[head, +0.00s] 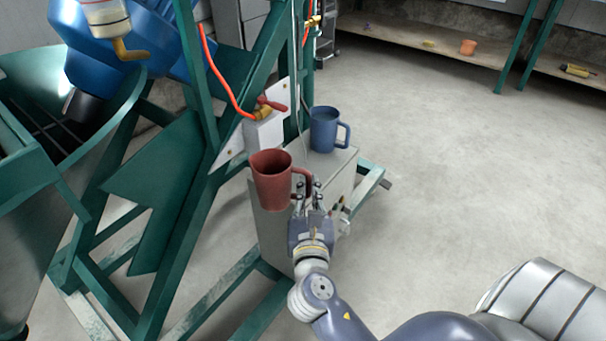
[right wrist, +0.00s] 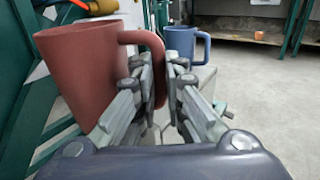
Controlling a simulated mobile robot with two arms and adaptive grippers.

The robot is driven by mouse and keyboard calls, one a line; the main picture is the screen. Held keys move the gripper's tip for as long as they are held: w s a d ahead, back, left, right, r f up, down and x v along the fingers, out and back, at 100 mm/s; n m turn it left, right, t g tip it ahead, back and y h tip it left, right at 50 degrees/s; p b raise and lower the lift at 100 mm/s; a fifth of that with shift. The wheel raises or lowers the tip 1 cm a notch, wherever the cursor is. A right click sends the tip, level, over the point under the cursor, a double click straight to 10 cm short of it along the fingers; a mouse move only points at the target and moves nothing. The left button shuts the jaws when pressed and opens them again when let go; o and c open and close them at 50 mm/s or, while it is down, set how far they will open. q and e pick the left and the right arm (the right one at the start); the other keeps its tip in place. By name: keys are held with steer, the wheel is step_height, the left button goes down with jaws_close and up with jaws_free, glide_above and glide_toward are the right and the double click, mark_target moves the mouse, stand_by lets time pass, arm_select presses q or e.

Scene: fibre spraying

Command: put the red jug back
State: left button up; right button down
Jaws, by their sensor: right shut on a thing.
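The red jug (head: 271,180) is upright at the near end of the grey cabinet top in the head view. In the right wrist view the red jug (right wrist: 88,72) fills the left side, its handle between my fingers. My right gripper (head: 308,190) is shut on that handle, to the right of the jug's body; the fingers also show in the right wrist view (right wrist: 160,90). I cannot tell whether the jug's base touches the cabinet, as its underside is hidden. My left gripper is not in view.
A blue jug (head: 325,130) stands farther back on the grey cabinet (head: 318,168). A green steel frame (head: 200,130) and a red-handled valve (head: 265,112) with an orange hose are close on the left. Open concrete floor (head: 450,150) lies to the right.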

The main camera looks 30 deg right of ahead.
steer(key=w+d, duration=0.3)
steer(key=w+d+f+b, duration=0.1)
steer(key=w+d, duration=0.3)
steer(key=w+d+b, duration=0.1)
steer(key=w+d, duration=0.2)
steer(key=shift+w+d+f, duration=0.25)
steer(key=shift+d+f, duration=0.05)
steer(key=shift+f, duration=0.05)
step_height(320, 180, down, 3)
steer(key=shift+f+b, duration=0.1)
steer(key=shift+b, duration=0.9)
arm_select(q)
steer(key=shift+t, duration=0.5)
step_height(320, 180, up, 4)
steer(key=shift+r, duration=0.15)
arm_select(e)
steer(key=c, duration=1.7)
jaws_free()
steer(key=shift+f, duration=0.1)
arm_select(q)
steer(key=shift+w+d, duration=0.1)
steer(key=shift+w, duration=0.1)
arm_select(e)
steer(key=shift+o, duration=0.2)
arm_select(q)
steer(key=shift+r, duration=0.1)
